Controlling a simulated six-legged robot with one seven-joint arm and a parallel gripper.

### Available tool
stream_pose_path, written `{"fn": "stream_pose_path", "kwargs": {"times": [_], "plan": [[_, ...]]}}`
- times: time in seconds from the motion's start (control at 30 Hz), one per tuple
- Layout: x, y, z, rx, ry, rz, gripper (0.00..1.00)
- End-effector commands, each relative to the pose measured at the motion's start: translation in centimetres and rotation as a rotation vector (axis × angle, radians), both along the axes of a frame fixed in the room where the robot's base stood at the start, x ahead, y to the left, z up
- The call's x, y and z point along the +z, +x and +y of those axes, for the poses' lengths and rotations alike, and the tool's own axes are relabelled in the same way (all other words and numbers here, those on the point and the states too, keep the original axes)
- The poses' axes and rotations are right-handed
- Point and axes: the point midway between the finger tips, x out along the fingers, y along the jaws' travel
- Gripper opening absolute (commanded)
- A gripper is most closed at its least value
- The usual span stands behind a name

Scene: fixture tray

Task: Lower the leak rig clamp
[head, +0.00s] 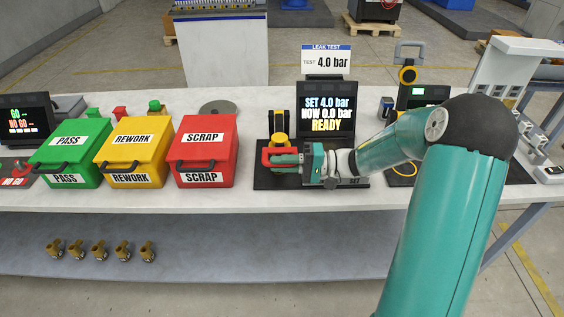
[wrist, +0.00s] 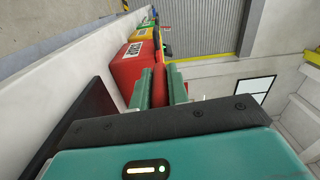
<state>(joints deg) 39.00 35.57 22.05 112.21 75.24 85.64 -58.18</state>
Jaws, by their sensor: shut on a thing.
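The leak rig (head: 262,178) has a dark base on the bench, with a black upright and a yellow part (head: 280,140) at its left. The clamp's red handle (head: 266,157) sticks out to the left, below the yellow part. My gripper (head: 284,159) reaches in from the right and is shut on the red handle. In the wrist view the red handle (wrist: 159,84) shows between the two green fingers. What sits under the clamp is hidden by my gripper. The rig's screen (head: 326,112) reads SET 4.0 bar, NOW 0.0 bar, READY.
Red SCRAP (head: 208,150), yellow REWORK (head: 133,152) and green PASS (head: 70,153) bins stand left of the rig. Another device with a small green display (head: 417,92) is behind my arm. Several brass fittings (head: 98,251) lie on the lower shelf.

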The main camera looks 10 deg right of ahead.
Motion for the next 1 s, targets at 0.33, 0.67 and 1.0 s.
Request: {"fn": "stream_pose_path", "kwargs": {"times": [0.33,0.67,1.0], "plan": [[-0.8,-0.1,-0.1,-0.005,-0.008,0.017,0.38],[-0.5,-0.2,-0.7,-0.004,-0.005,0.012,0.38],[-0.5,-1.5,-6.9,-0.007,-0.006,0.012,0.38]]}}
